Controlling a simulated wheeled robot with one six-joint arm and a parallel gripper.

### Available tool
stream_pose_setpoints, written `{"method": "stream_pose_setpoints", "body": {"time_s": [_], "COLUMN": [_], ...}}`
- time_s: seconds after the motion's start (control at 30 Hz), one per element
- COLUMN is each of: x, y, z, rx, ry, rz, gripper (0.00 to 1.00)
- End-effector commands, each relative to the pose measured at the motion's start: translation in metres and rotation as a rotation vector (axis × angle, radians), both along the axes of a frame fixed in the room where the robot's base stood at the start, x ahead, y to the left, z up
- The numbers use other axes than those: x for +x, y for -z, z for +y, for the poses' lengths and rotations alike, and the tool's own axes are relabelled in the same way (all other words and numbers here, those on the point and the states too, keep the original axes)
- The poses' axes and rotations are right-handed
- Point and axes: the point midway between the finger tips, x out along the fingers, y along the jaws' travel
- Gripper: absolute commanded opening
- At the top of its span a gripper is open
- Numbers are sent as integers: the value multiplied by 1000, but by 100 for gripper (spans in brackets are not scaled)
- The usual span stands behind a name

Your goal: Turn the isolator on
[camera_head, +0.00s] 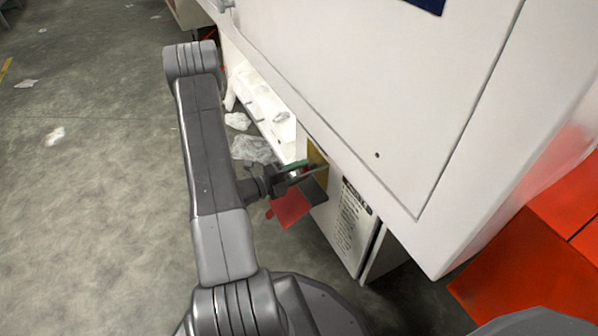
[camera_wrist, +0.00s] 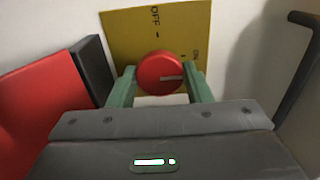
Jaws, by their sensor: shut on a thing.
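The isolator's round red knob (camera_wrist: 158,72) sits on a yellow plate (camera_wrist: 190,25) in the wrist view. The plate reads OFF at the top and ON at the right. The knob's pale mark points to the right, on the ON side, a little below the ON lettering. My gripper (camera_wrist: 161,80) is shut on the knob, one green finger at each side. In the head view my gripper (camera_head: 300,172) is at the yellow plate (camera_head: 318,158), and the knob is hidden there.
A red panel (camera_wrist: 45,110) with a dark edge stands left of the plate in the wrist view. A dark handle-like bar (camera_wrist: 297,70) is at the right. In the head view a large white cabinet (camera_head: 400,110) overhangs the plate. Open floor (camera_head: 90,190) lies left.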

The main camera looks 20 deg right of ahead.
Motion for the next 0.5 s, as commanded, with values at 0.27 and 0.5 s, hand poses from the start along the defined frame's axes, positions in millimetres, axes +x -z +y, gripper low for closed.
{"method": "stream_pose_setpoints", "body": {"time_s": [0.27, 0.5], "x": [0, 0], "y": [1, 0], "z": [0, 4], "rx": [1, 1], "ry": [1, -1], "rz": [1, 1], "gripper": [66, 66]}}
